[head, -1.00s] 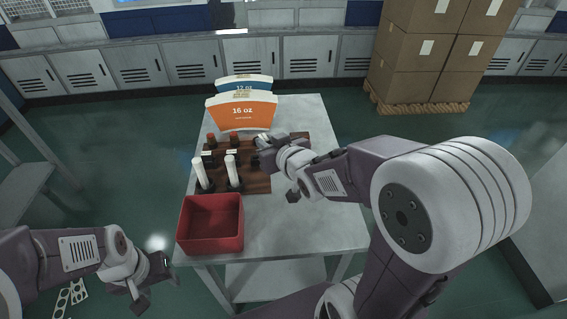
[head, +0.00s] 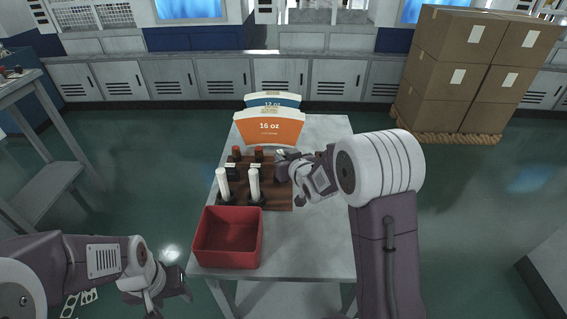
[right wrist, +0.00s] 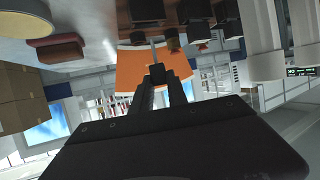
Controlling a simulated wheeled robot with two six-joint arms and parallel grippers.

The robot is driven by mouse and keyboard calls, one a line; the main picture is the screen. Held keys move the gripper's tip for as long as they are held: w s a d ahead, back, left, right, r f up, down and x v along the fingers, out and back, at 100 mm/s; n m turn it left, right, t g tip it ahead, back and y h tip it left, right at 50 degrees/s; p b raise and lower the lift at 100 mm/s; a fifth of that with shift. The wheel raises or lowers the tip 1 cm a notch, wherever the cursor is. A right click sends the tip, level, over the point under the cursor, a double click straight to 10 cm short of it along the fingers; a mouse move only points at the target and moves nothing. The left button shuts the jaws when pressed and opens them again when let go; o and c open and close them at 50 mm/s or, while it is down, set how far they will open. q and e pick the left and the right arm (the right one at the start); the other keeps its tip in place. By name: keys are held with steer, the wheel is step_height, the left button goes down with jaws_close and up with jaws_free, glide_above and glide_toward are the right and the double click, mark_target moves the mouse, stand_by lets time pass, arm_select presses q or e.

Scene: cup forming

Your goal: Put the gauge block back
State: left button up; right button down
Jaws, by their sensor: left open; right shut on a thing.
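My right gripper (head: 284,168) is over the right part of a brown wooden rack (head: 270,196) on the table. It is shut on a small thin grey piece, which I take to be the gauge block (right wrist: 153,50); it sticks out past the fingertips (right wrist: 158,75) in the right wrist view. In the head view the gripper largely hides the piece and the rack beneath it, so I cannot tell whether it touches the rack. My left gripper (head: 172,290) is open and empty, low at the left, off the table.
The rack bears two white cylinders (head: 254,185) and several dark-red-topped tools. A red bin (head: 229,238) stands in front of it. An orange "16 oz" panel (head: 269,130) and a blue "12 oz" panel (head: 273,101) stand behind. The table's right side (head: 325,230) is bare.

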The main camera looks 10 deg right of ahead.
steer(key=shift+w+f, duration=0.1)
steer(key=shift+f, duration=0.75)
steer(key=shift+f+b, duration=0.35)
steer(key=shift+b, duration=0.05)
steer(key=c, duration=1.7)
jaws_free()
steer(key=shift+f, duration=0.1)
steer(key=o, duration=0.4)
